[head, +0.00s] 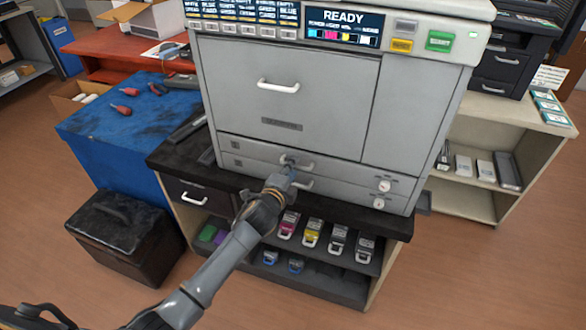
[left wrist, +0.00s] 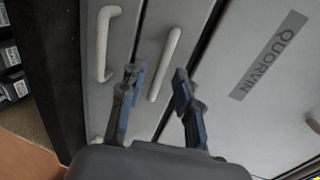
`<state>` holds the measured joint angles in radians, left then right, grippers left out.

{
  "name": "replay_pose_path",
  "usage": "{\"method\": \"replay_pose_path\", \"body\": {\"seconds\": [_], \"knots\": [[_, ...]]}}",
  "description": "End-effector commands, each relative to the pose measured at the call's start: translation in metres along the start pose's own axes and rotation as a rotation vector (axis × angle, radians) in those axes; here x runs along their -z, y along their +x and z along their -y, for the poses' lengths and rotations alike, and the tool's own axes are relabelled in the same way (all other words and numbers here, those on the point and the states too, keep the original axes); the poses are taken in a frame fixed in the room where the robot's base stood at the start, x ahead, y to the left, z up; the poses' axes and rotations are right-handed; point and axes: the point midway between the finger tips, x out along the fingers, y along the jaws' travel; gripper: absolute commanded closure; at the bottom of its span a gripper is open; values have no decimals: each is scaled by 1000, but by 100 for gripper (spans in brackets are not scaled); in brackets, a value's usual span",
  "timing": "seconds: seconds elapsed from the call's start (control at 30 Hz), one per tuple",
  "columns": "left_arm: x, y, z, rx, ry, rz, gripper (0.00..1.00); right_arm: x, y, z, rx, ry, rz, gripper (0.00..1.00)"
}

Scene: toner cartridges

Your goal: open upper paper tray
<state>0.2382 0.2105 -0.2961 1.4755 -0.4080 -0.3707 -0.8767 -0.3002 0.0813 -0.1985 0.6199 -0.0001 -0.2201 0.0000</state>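The grey printer (head: 282,90) stands on a dark-topped cabinet, with two shallow paper trays low on its front. The upper paper tray (head: 345,175) looks shut, flush with the front. Its pale handle (head: 302,165) is partly hidden by my left gripper (head: 288,176). In the left wrist view the upper tray handle (left wrist: 165,62) shows between the two spread fingers of my left gripper (left wrist: 158,82), with visible gaps on both sides. The lower tray handle (left wrist: 106,42) lies left of the fingers there. My right gripper is not in view.
Toner cartridges (head: 312,233) stand on the cabinet shelves below the printer. A blue workbench (head: 120,140) with tools and a black box (head: 118,230) are at the left. A pale shelf unit (head: 470,205) is at the right. Open wooden floor lies in front.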

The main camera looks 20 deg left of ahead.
Motion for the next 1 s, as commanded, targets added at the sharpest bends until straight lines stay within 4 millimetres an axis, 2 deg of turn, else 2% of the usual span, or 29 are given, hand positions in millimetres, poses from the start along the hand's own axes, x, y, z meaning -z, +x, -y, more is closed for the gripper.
{"method": "replay_pose_path", "body": {"seconds": [0.13,0.43,0.6,1.0], "knots": [[0,9,1,1,-1,-1,67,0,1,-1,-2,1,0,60],[0,10,0,0,-1,0,67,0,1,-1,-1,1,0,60],[0,10,0,0,-1,-1,100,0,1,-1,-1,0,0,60],[0,10,0,-1,-1,-1,100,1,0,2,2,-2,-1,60]]}}
